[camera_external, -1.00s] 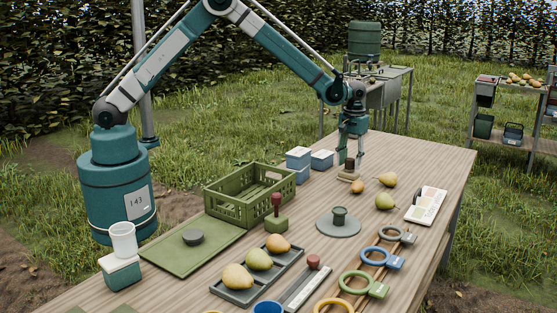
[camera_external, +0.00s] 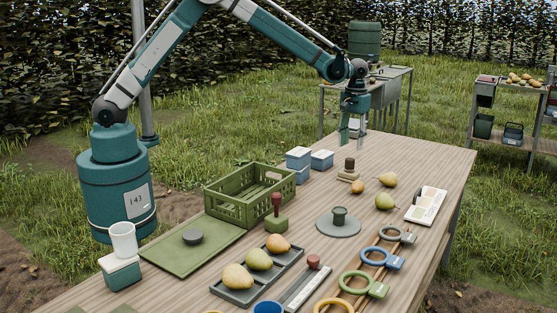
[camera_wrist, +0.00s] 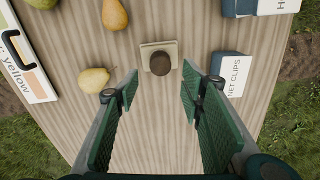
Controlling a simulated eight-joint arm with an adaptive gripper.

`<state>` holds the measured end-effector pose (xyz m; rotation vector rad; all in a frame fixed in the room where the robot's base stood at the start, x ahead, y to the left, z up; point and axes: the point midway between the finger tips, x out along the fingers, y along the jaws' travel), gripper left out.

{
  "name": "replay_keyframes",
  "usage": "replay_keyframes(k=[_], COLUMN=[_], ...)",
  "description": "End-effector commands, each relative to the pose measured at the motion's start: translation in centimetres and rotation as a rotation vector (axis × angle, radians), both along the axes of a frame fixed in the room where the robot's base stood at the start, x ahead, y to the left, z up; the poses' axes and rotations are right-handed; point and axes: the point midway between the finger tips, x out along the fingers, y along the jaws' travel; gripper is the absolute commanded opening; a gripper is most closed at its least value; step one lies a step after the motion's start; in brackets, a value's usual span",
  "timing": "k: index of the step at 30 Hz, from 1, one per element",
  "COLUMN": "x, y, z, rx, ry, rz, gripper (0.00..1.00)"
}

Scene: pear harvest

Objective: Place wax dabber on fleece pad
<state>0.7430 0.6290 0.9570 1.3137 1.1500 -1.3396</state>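The wax dabber (camera_external: 350,163), a small upright thing with a dark brown top, stands on the tan fleece pad (camera_external: 346,177) toward the far end of the table. In the wrist view the dabber's round brown top (camera_wrist: 160,63) lies over the square pad (camera_wrist: 147,50), whose edges show around it. My gripper (camera_external: 352,139) is above and slightly beyond them in the external view, clear of both. In the wrist view its green fingers (camera_wrist: 160,84) are spread apart with nothing between them. The dabber's lower part is hidden from above.
Pears (camera_external: 385,202) lie near the pad, with a colour card (camera_external: 427,206) to their right. Blue-grey boxes (camera_external: 321,160) and a green crate (camera_external: 240,195) stand to the left. A grey disc (camera_external: 338,229) with a green knob is nearer. Bare table surrounds the pad.

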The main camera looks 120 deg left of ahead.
Motion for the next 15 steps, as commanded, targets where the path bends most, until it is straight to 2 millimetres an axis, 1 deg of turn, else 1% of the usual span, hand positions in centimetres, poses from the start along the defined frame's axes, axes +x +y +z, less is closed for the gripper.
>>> replay_keyframes(k=[1, 6, 10, 15], x=[0.0, 0.1, 0.1, 0.1], y=[0.0, 0.0, 0.0, 0.0], z=[0.8, 2.6, 3.3, 3.6], rx=[0.0, 0.0, 0.0, 0.0], ry=[0.0, 0.0, 0.0, 0.0], rz=[0.0, 0.0, 0.0, 0.0], gripper=[0.39, 0.39, 0.39, 0.39])
